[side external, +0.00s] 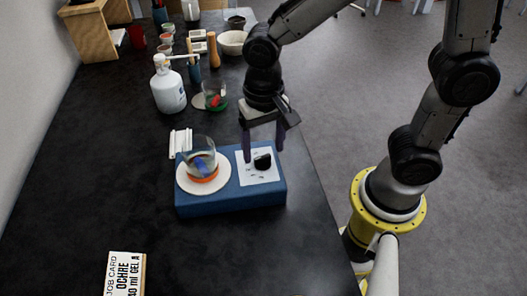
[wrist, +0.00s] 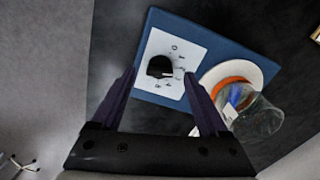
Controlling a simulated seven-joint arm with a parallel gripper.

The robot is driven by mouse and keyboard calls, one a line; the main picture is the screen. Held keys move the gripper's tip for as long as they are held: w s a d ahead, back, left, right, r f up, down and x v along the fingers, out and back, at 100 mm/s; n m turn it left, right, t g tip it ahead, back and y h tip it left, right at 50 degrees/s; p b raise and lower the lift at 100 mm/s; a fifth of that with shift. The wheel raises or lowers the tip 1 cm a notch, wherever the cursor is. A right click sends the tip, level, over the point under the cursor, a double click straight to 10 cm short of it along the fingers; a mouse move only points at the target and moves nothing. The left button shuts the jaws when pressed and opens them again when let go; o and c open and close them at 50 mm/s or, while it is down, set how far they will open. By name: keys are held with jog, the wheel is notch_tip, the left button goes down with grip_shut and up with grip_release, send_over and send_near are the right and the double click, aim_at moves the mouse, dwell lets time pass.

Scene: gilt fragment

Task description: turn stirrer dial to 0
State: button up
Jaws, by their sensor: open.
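The stirrer is a blue box (side external: 230,202) on the dark table. A white plate with marks (side external: 271,177) on its right part carries a black dial (side external: 262,162). In the wrist view the dial (wrist: 160,67) shows with a pale pointer line; the marks are too small to read. A round white disc (side external: 183,183) on the left part bears a glass beaker (side external: 197,152) with an orange base and a blue thing inside. My gripper (side external: 263,150) is open above the dial plate. In the wrist view the dial lies between and beyond the fingertips (wrist: 160,80), apparently untouched.
A white bottle (side external: 168,90) and another beaker (side external: 214,92) stand behind the stirrer. White sticks (side external: 180,143) lie at its back left. A job card (side external: 125,274) lies in front. Several vessels, including a white bowl (side external: 232,43), stand farther back. The front table is mostly clear.

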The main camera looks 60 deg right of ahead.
aim_at(263, 161)
jog(key=shift+f, duration=1.2)
grip_shut()
